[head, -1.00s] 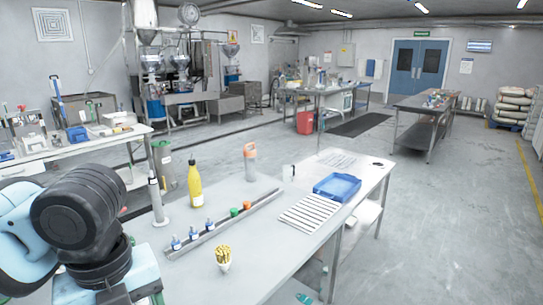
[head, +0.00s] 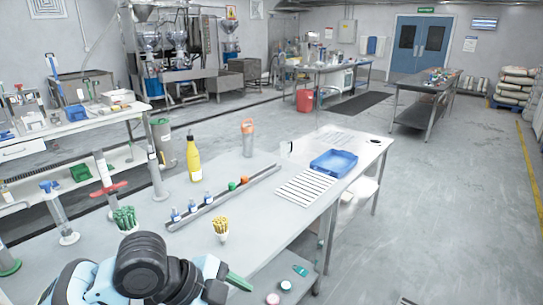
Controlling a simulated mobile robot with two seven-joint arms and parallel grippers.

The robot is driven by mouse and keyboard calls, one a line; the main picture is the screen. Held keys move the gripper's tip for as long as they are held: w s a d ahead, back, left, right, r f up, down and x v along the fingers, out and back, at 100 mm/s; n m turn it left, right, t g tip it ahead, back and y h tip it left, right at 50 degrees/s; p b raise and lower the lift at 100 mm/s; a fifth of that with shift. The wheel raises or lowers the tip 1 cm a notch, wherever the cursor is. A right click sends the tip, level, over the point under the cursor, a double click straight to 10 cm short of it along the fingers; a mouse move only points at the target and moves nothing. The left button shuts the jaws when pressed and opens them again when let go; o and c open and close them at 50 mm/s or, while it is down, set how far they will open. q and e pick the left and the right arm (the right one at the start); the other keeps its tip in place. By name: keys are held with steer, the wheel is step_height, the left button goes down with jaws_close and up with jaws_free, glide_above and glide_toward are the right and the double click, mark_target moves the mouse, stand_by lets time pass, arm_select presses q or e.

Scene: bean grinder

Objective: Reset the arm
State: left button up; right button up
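My arm shows at the bottom of the head view, with black joints and light blue links, low over the near part of the long workbench (head: 255,205). It seems to come in from the lower left, so I take it for my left arm. A green pointed piece (head: 238,282) sticks out to the right of its end; I cannot tell whether it is part of the arm or a separate thing. No gripper fingers can be made out. My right gripper is not in view.
On the bench stand a yellow bottle (head: 194,160), an orange-topped bottle (head: 248,138), a rail with small bottles (head: 222,198), a cup of yellow sticks (head: 220,230), a green bunch (head: 125,219), a striped mat (head: 307,187) and a blue tray (head: 334,163).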

arm_select(q)
step_height(320, 180, down, 16)
steer(key=a+n+t, duration=0.3)
steer(key=n+t, duration=0.3)
steer(key=n, duration=0.6)
steer(key=s+a+f+n+y, duration=0.3)
steer(key=s+a+f, duration=0.2)
steer(key=s+f, duration=0.2)
steer(key=s+a+f+n+t+y, duration=0.1)
steer(key=s+a+f+n+y, duration=0.1)
steer(key=s+a+f, duration=0.4)
steer(key=s+f+n, duration=0.1)
steer(key=s+f, duration=0.1)
steer(key=s, duration=0.1)
steer(key=shift+s+a+n+t+y, duration=0.2)
steer(key=shift+n+t+y, duration=0.1)
steer(key=shift+n+y, duration=0.1)
